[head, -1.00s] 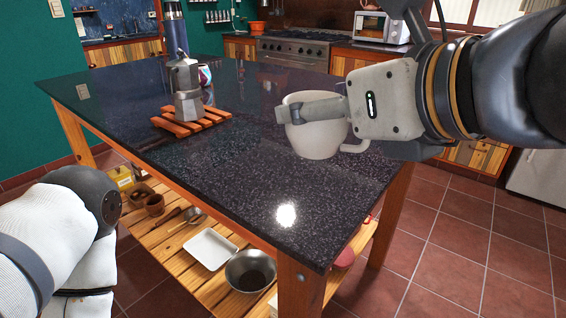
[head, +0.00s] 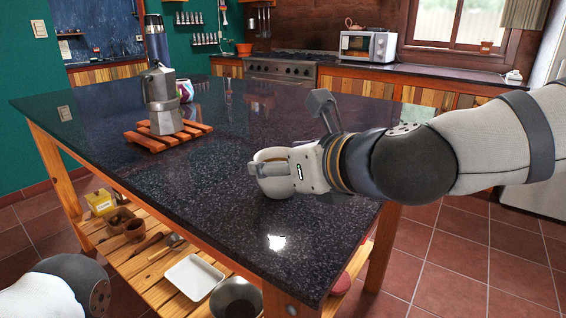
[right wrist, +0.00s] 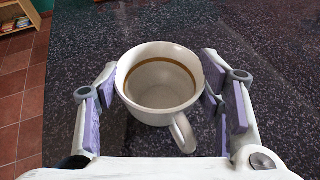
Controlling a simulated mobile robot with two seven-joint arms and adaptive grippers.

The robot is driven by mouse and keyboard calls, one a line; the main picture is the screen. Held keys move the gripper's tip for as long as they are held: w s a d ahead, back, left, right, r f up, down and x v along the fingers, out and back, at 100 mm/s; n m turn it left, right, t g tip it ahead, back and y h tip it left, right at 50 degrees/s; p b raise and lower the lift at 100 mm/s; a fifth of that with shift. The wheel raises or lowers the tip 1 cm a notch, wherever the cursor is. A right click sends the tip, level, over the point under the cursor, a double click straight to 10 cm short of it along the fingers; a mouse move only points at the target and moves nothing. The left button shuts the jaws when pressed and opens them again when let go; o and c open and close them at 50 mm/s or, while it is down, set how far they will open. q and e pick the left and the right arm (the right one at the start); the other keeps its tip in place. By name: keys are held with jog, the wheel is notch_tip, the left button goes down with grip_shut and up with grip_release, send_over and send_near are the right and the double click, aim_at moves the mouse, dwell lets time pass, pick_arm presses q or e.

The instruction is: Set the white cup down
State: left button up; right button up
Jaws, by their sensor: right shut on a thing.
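The white cup (head: 276,189) is upright at the right front part of the dark speckled island counter (head: 210,205). My right gripper (head: 262,168) is shut on it, with a finger across its near side. In the right wrist view the cup (right wrist: 158,98) sits between the purple-padded fingers of my gripper (right wrist: 160,78), its handle pointing down to the right and a brown ring inside. The cup's base is at or very close to the counter; I cannot tell whether it touches. My left gripper is out of view.
A moka pot (head: 162,100) stands on a wooden trivet (head: 150,141) at the left. Behind it are a patterned mug (head: 185,91) and a tall dark flask (head: 157,42). The counter around the cup is clear. A slatted shelf (head: 150,268) below holds a white tray and a bowl.

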jog(key=shift+f, duration=0.15)
jog(key=o, duration=1.2)
jog(key=shift+r, duration=0.25)
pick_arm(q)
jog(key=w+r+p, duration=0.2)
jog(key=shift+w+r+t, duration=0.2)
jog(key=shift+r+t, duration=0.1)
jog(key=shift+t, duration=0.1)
pick_arm(e)
jog(key=v, duration=1.2)
